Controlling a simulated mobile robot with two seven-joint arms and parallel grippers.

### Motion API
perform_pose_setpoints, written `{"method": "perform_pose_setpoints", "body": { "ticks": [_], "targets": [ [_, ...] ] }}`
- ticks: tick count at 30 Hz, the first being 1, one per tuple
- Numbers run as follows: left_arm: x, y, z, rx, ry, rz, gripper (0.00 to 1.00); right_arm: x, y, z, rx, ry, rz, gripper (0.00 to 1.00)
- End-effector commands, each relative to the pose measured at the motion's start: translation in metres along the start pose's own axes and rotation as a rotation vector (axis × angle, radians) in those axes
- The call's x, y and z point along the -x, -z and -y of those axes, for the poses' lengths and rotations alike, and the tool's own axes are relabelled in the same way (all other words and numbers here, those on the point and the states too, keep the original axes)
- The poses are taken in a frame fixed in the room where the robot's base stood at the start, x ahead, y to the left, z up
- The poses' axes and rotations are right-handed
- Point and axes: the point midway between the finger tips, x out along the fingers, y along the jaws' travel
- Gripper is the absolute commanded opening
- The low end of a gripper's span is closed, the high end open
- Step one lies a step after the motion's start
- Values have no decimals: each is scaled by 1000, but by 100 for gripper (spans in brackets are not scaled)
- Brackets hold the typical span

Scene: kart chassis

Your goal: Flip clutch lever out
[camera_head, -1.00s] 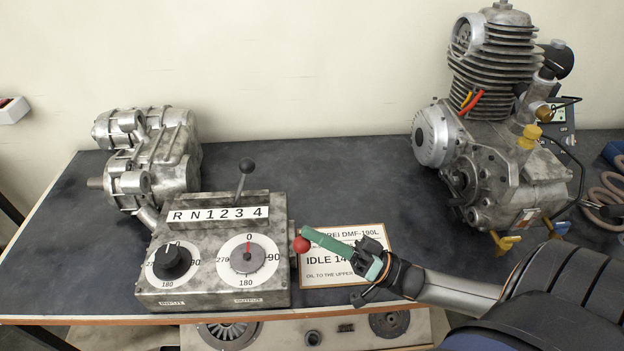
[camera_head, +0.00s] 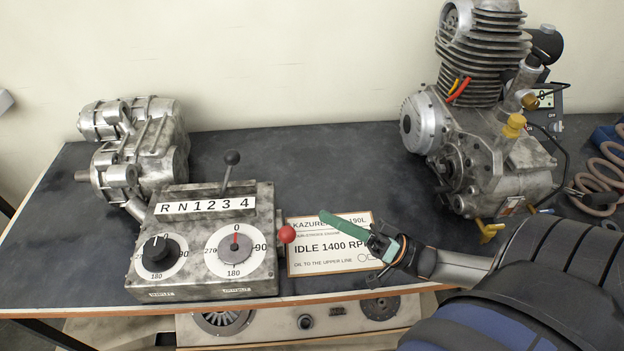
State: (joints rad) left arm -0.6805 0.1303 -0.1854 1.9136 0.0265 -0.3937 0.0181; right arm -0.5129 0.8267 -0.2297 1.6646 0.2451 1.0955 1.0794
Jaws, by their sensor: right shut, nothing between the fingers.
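The control box (camera_head: 203,284) stands at the front left of the bench. A red ball knob (camera_head: 287,233) sticks out from its right side; I take it as the clutch lever, and its arm is mostly hidden. My right gripper (camera_head: 328,218) has green fingers, which are shut and empty. Its tips are to the right of the red knob and apart from it, in front of the sign. My left gripper is not in view.
The box has a black gear lever (camera_head: 231,159) on top and two dials on its face. An IDLE 1400 sign (camera_head: 310,262) is to the right of the knob. A gearbox (camera_head: 160,150) stands back left and an engine (camera_head: 490,170) right.

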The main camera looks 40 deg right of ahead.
Motion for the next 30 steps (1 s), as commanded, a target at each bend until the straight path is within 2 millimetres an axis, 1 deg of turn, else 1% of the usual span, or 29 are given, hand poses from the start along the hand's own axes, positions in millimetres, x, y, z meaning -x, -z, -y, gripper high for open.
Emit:
{"method": "perform_pose_setpoints", "body": {
  "ticks": [1,3,6,9,30],
  "targets": [
    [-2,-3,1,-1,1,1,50,11,-2,-1,0,-3,3,0],
    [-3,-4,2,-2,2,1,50,22,-1,-1,0,-2,2,0],
    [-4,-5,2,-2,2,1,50,33,-1,0,0,-2,1,0],
    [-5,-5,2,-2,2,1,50,38,0,0,1,0,-1,0],
    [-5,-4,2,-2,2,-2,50,39,1,1,1,1,-1,0]
  ]
}}
